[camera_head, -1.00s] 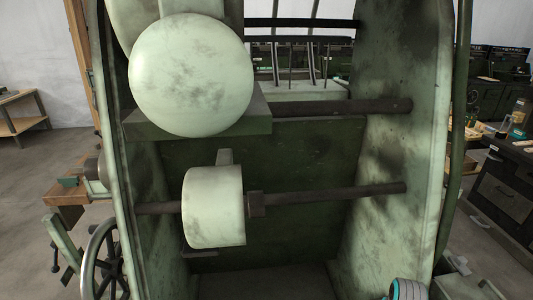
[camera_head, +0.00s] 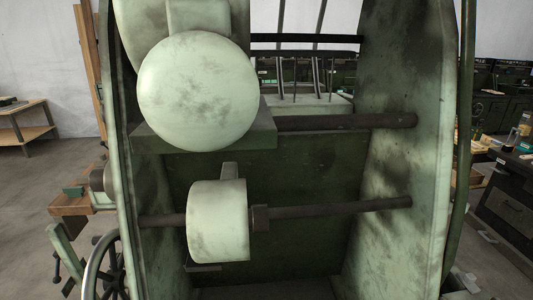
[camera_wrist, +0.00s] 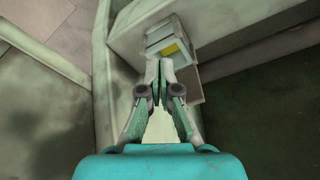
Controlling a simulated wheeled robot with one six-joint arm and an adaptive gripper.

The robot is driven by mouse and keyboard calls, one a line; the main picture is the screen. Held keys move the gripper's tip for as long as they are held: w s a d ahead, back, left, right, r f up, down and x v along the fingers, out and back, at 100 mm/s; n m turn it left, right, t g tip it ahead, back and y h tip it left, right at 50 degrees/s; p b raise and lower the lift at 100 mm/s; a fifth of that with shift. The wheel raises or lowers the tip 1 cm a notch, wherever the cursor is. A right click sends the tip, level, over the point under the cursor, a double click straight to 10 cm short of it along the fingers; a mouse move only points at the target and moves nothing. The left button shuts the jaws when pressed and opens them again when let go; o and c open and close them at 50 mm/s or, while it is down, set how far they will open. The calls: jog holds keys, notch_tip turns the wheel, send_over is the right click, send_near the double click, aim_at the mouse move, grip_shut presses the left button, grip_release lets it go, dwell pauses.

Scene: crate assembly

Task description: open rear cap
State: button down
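The large green machine (camera_head: 400,190) fills the middle of the head view. It carries a big pale round cover (camera_head: 198,92) and, below it, a pale drum (camera_head: 218,225) on a dark horizontal rod. I cannot tell which part is the rear cap. In the wrist view, my gripper (camera_wrist: 160,72) has its fingertips drawn together, with nothing clearly held. The tips lie close in front of, or against, a small pale box-like part (camera_wrist: 172,32) with a yellow patch; contact cannot be made out. My gripper is outside the head view.
A dark rod (camera_head: 345,121) crosses the machine's opening. A handwheel (camera_head: 103,268) stands at the lower left. A wooden bench (camera_head: 25,135) stands at far left and a dark cabinet (camera_head: 515,205) at right. Pale frame edges (camera_wrist: 45,55) surround my gripper.

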notch_tip(320, 180, up, 7)
jog(key=shift+f, duration=0.2)
dwell(0.4)
jog(key=s+a+f+n+t, duration=0.3)
jog(key=s+a+f+t, duration=0.45)
jog(key=s+a, duration=0.7)
jog(key=s+a+r+n+t, duration=0.1)
jog(key=s+a+r+t, duration=0.1)
jog(key=s+r, duration=0.7)
jog(key=s+a+r+n+t+y, duration=0.1)
jog(key=s+a+r+t, duration=0.2)
jog(key=s+r, duration=0.6)
jog(key=shift+s+a+n, duration=0.3)
jog(key=shift+s+a, duration=0.6)
jog(key=shift+s, duration=0.15)
